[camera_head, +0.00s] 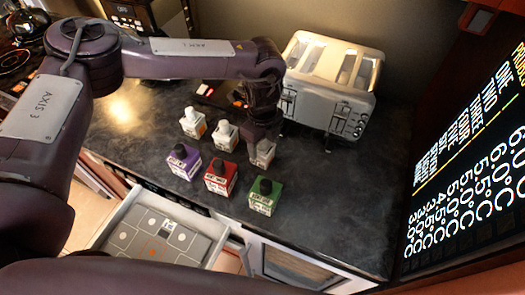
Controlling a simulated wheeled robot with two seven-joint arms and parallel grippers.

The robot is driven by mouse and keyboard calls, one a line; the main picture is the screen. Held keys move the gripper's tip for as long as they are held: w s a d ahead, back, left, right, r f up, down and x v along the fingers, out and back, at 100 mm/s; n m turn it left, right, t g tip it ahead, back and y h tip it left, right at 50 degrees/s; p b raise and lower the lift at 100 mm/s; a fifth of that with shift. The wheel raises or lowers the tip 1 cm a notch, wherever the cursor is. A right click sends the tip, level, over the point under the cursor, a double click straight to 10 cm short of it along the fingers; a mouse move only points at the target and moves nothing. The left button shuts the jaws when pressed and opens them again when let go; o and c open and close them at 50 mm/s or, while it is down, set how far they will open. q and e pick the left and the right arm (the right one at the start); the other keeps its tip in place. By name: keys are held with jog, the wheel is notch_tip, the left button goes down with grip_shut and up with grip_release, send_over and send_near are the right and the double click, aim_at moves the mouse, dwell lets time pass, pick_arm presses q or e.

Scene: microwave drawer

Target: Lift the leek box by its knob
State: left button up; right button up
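Several small boxes with knobs stand on the dark counter in two rows; their labels are too small to read, so I cannot tell for sure which is the leek box. The front row holds a purple box (182,164), a red box (220,180) and a green box (262,203), all with dark knobs. The back row holds two white boxes with pale knobs, a left one (193,126) and a middle one (226,140), and a greyish box (262,157). My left gripper (263,137) points down at the greyish box and hides its knob; its finger gap is unclear.
A silver toaster (330,84) stands right behind the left gripper. An open drawer (152,236) with a grey patterned inside sticks out below the counter front. A dark menu board (478,150) is at the right. The counter right of the green box is clear.

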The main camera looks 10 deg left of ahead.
pick_arm(q)
jog(key=c, duration=0.4)
jog(key=shift+r, duration=0.1)
jog(key=shift+c, duration=0.2)
